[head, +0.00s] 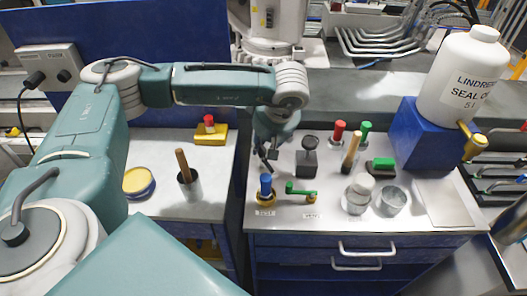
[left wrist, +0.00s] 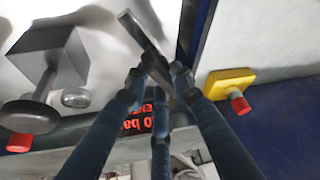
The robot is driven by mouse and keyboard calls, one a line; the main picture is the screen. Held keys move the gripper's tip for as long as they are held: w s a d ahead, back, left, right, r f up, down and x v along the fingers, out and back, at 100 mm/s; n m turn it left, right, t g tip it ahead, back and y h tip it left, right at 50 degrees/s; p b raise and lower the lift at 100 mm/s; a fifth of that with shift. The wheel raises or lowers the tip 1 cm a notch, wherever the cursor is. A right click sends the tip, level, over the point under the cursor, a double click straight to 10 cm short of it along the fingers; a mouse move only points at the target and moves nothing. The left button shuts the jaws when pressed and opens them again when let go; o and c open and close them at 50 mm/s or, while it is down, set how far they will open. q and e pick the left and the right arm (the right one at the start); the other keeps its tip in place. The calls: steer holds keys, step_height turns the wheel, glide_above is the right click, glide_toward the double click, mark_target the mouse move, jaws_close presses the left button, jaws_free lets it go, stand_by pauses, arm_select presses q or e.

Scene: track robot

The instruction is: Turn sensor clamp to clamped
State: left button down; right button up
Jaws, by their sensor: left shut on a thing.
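My left gripper (head: 268,153) hangs over the left rear part of the right-hand worktop. In the left wrist view its dark fingers (left wrist: 158,75) are shut on a flat grey lever (left wrist: 143,32), which looks like the handle of the sensor clamp. The lever runs slantwise between the fingertips, and its base is hidden by them. A black display with red characters (left wrist: 133,122) shows upside down behind the fingers. The gripper hides most of the clamp in the head view. My right gripper is in neither view.
A grey block with a dark knob (head: 307,160) stands just right of the gripper. A blue-handled valve (head: 265,186) and a green lever (head: 298,190) are in front. A yellow block with a red knob (head: 209,134) is left, across a gap between worktops.

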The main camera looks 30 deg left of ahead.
arm_select(q)
steer(key=m+t+b, duration=0.1)
steer(key=m+b, duration=0.1)
steer(key=m, duration=0.1)
steer(key=shift+a+f+h+b, duration=0.1)
steer(key=shift+h+b, duration=0.2)
steer(key=shift+m+b, duration=0.3)
steer(key=shift+m, duration=0.2)
steer(key=shift+r, duration=0.2)
steer(key=c, duration=1.6)
jaws_free()
steer(key=shift+a, duration=0.1)
steer(key=shift+s+d+r, duration=0.1)
steer(key=shift+d+r, duration=0.15)
steer(key=shift+r, duration=0.15)
steer(key=v, duration=1.1)
steer(key=shift+s+a, duration=0.3)
